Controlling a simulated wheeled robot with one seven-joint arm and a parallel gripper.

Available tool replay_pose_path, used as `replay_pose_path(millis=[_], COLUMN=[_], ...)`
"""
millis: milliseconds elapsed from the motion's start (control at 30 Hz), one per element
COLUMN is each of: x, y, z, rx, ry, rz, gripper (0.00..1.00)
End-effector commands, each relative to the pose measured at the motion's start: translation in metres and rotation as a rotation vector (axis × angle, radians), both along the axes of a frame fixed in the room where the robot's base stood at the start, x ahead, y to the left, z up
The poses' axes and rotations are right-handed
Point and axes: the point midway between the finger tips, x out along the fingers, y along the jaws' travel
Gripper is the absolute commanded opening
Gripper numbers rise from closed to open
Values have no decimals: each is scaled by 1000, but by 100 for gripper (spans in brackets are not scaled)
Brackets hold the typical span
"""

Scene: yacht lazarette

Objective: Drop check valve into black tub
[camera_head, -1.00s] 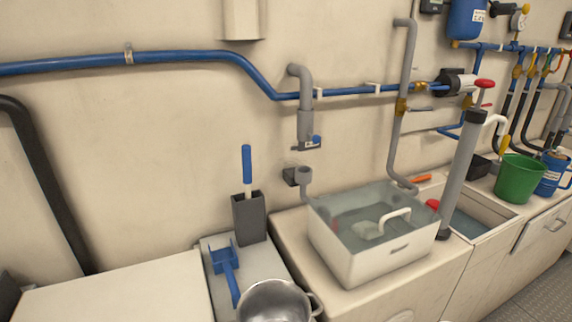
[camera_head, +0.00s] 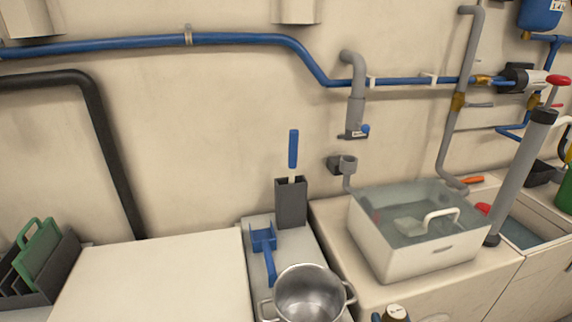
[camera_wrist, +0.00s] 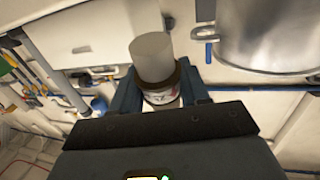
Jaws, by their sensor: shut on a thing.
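My gripper (camera_wrist: 160,96) is shut on the check valve, a pale grey cylinder (camera_wrist: 153,58) with a dark brown collar and a white, printed body. The blue-grey fingers stand on both sides of the body, and its lower part is hidden by the gripper. In the head view, the pale end of the valve (camera_head: 396,311) just shows at the bottom edge, in front of the counter and right of the steel pot. A small black tub (camera_head: 541,172) stands at the far right, behind the sink; its inside is not clear. My gripper is well apart from it.
A steel pot (camera_head: 308,295) and a blue scoop (camera_head: 264,240) stand left of a white water-filled basin (camera_head: 418,262). A dark rack with green boards (camera_head: 40,255) is at far left. The white counter top (camera_head: 155,280) is clear.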

Motion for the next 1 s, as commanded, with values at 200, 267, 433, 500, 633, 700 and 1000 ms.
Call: replay_pose_path(millis=[200,267,433,500,633,700,1000], x=[41,48,57,58,57,57,57], y=[-7,-8,-11,-11,-11,-11,-11], z=[-37,-43,-51,-52,-52,-52,-52], rx=[-9,-11,-14,-14,-14,-14,-15], ry=[-2,-1,-1,-1,-1,-1,-1], rz=[13,16,21,21,22,22,22], gripper=[0,0,0,0,0,0,0])
